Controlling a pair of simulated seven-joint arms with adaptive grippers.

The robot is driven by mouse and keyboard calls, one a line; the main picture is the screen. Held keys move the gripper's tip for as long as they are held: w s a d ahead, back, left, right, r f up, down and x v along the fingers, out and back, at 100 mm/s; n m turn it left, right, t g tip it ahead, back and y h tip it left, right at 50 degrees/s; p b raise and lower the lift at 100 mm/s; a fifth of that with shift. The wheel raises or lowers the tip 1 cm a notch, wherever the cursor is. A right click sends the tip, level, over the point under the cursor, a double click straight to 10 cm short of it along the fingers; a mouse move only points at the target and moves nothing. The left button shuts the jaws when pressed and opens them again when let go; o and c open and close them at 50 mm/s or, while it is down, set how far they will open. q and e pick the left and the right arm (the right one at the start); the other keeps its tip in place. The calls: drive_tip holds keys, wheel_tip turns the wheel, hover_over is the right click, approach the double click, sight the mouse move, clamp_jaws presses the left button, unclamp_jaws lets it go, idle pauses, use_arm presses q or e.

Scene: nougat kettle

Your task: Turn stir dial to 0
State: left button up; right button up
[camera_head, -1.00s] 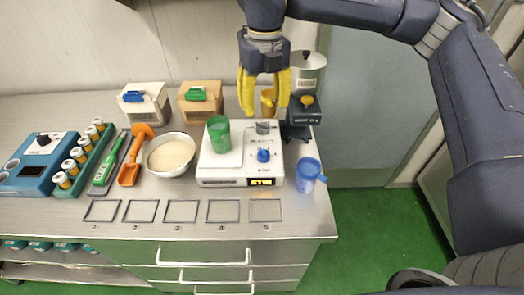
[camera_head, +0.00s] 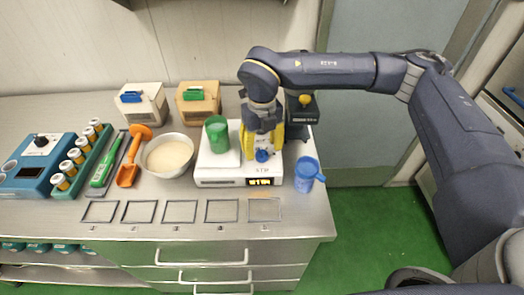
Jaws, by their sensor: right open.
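The white stirrer unit (camera_head: 222,176) stands near the right end of the steel bench, with a lit display on its front. Its blue dial (camera_head: 262,156) sits on the top right of the unit; the dial's marks are too small to read. A green beaker (camera_head: 217,134) stands on the unit's plate to the left. My right gripper (camera_head: 263,150) points down with its yellow fingers apart on either side of the blue dial. I cannot tell whether the fingers touch it. The grey knob behind the dial is hidden by the gripper. My left gripper is not in view.
A blue cup (camera_head: 308,174) stands close to the unit's right side. A dark device with a yellow knob (camera_head: 304,101) stands behind. A bowl of pale powder (camera_head: 168,155) and an orange scoop (camera_head: 132,160) lie to the left. The front strip holds several marked squares (camera_head: 221,211).

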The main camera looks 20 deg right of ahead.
drive_tip(key=shift+f, duration=1.05)
clamp_jaws()
